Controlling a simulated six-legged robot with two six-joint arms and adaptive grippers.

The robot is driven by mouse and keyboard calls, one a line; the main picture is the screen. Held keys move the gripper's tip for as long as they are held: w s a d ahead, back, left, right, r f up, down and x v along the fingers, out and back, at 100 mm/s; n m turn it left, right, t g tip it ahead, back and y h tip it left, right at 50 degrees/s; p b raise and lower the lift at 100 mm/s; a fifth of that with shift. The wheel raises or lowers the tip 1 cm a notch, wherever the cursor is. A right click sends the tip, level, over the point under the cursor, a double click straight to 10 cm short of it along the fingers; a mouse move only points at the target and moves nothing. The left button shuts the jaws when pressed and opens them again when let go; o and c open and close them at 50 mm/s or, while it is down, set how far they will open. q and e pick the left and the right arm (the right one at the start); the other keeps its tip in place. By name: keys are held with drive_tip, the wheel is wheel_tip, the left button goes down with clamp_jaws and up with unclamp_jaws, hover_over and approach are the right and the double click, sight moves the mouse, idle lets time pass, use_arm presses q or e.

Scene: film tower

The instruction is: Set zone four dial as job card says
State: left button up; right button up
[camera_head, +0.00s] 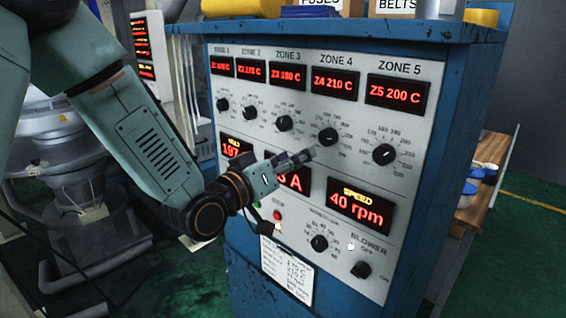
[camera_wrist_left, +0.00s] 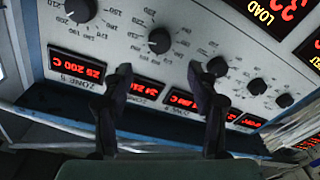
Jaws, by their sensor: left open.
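The zone four dial (camera_head: 328,137) is a black knob on the white control panel, under the red display (camera_head: 334,83) reading Z4 210 C. My left gripper (camera_head: 308,155) is just below and left of this dial in the head view. In the left wrist view, my left gripper (camera_wrist_left: 160,68) is open, its fingers spread, with the zone four dial (camera_wrist_left: 160,40) showing upside down between and beyond the tips. No contact shows. The job card (camera_head: 288,275) hangs low on the cabinet front; its print is too small to read surely. My right gripper is not in view.
The zone three dial (camera_head: 284,123) and zone five dial (camera_head: 384,153) flank it closely. A red stop button (camera_head: 277,215), a speed display (camera_head: 359,210) and a blower knob (camera_head: 361,269) sit lower. A wooden bench (camera_head: 482,190) with tubs stands at the right.

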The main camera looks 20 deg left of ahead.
use_arm(q)
drive_tip(key=shift+v, duration=1.25)
drive_tip(key=shift+s, duration=0.1)
